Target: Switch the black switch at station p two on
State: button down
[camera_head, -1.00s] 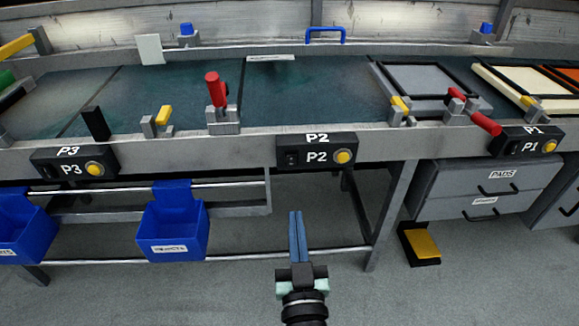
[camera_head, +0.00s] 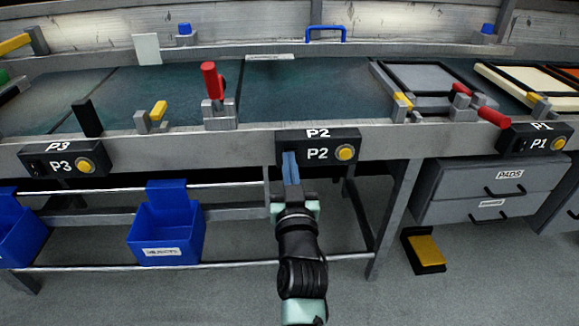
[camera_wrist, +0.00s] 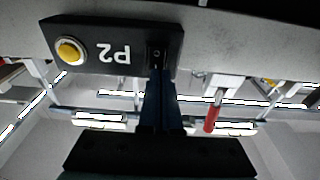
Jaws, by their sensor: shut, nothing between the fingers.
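The P2 station box (camera_head: 318,146) is a black box on the front edge of the bench, with a yellow button (camera_head: 345,153) at its right side. My gripper (camera_head: 289,157) is shut and empty, its blue fingers raised at the left part of the box, over the spot of the black switch. In the head view the fingers hide the switch. In the wrist view the box (camera_wrist: 110,44) appears upside down, and the black switch (camera_wrist: 157,54) shows just beyond the fingertips (camera_wrist: 159,75). I cannot tell whether the fingertips touch it.
The P3 box (camera_head: 65,160) is to the left and the P1 box (camera_head: 535,143) to the right. A blue bin (camera_head: 166,225) hangs below at left, and grey drawers (camera_head: 480,190) stand at right.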

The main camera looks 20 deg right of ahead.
jog(key=shift+w+r, duration=0.1)
dwell(0.3)
jog(key=shift+w+r+p, duration=0.2)
jog(key=shift+r+p, duration=0.15)
jog(key=shift+p, duration=0.85)
jog(key=shift+f, duration=0.35)
jog(key=shift+s, duration=0.1)
